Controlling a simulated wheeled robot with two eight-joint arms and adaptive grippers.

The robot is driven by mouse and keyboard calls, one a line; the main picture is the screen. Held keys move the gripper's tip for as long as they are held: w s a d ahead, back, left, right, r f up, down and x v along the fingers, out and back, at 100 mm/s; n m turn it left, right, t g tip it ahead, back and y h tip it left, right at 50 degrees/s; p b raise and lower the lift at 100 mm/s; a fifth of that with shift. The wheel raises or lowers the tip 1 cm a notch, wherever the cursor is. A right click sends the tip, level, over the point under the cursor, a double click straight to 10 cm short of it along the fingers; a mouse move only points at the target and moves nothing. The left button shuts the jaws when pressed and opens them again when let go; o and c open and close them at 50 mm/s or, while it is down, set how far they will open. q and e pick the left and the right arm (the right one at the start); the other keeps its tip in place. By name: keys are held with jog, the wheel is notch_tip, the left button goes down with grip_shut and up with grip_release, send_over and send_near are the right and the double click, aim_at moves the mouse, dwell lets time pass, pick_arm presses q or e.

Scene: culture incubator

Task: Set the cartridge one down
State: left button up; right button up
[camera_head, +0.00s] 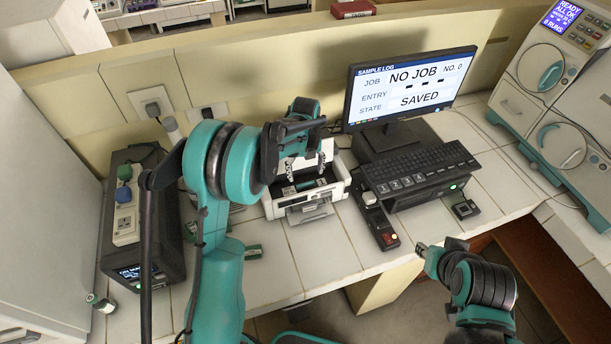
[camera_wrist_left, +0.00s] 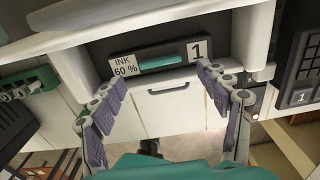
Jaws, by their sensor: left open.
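Cartridge one (camera_wrist_left: 180,52) is a dark bar with a teal grip strip, a label reading INK 60% and a label 1. It lies in the open top of the white printer-like device (camera_wrist_left: 170,105), which also shows in the head view (camera_head: 312,211). My left gripper (camera_head: 303,166) is above this device, its two fingers pointing down. In the left wrist view its purple-padded fingers (camera_wrist_left: 160,110) are spread wide, with the cartridge apart from them and nothing between the pads. My right gripper (camera_head: 438,250) is at the lower right, away from the device; its finger gap is unclear.
A black power box (camera_head: 145,225) stands left. A monitor (camera_head: 410,88), keyboard (camera_head: 418,167) and red-button switch (camera_head: 388,239) are at the right.

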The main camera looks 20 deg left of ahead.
aim_at(305, 183)
pick_arm(q)
jog(key=s+r+n+t, duration=0.1)
jog(key=s+r+n, duration=0.25)
jog(key=r, duration=0.45)
jog(key=s+r+n+t, duration=0.1)
jog(key=s+r+n, duration=0.25)
jog(key=r, duration=0.45)
jog(key=s+n+t, duration=0.5)
jog(key=s+n, duration=1.4)
jog(key=n, duration=0.3)
jog(key=shift+p, duration=0.45)
jog(key=shift+a, duration=0.1)
notch_tip(305, 183, down, 15)
jog(key=b, duration=1.4)
jog(key=shift+r+b, duration=0.2)
jog(key=shift+b, duration=0.1)
